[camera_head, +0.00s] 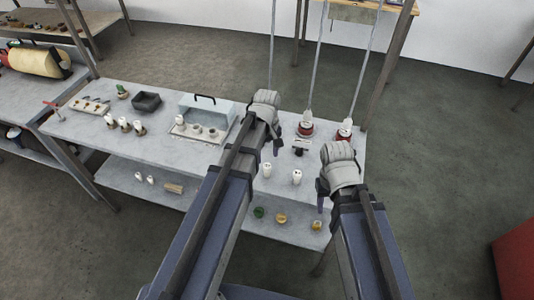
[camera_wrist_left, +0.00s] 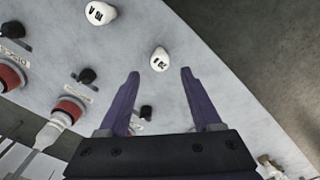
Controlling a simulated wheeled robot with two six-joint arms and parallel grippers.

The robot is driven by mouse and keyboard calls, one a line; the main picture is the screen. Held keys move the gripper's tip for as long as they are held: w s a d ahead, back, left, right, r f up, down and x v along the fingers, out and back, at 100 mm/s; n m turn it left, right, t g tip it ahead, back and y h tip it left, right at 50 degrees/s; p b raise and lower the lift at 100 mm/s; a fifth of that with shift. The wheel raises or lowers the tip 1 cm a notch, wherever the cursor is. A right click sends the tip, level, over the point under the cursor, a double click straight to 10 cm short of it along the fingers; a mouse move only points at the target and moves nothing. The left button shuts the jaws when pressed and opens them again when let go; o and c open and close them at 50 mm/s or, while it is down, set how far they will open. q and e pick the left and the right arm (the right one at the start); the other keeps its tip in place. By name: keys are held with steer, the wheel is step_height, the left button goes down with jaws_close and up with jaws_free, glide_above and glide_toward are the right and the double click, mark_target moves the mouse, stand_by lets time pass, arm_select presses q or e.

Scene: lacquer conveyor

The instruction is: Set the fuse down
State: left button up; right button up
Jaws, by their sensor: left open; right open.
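Two white fuse-like cylinders with dark markings stand on the grey table (camera_head: 151,158). The left one (camera_head: 267,169) is near my left gripper (camera_head: 268,150); in the left wrist view it (camera_wrist_left: 160,59) shows between and just beyond the fingertips, on the tabletop. The other cylinder (camera_head: 296,177) is to its right; it also shows in the left wrist view (camera_wrist_left: 100,13). My left gripper (camera_wrist_left: 160,72) is open, with nothing held between its purple fingers. My right gripper (camera_head: 322,198) is open over the table's front right; its fingers are partly hidden.
Two red-based fittings (camera_head: 306,129) (camera_head: 344,133) with rods stand at the back right, with small black knobs (camera_wrist_left: 87,75) beside them. A clear-covered case (camera_head: 205,115) and a black tray (camera_head: 146,102) are further left. Coloured items (camera_head: 281,218) sit on the lower shelf.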

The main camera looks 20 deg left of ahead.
mark_target(267, 166)
arm_select(q)
step_height(267, 166, up, 5)
steer(key=p, duration=0.4)
steer(key=shift+r, duration=0.15)
steer(key=s+d+m+y, duration=0.1)
steer(key=s+d+m, duration=0.9)
steer(key=s+m, duration=0.2)
steer(key=shift+s+d, duration=0.15)
steer(key=shift+s, duration=1.1)
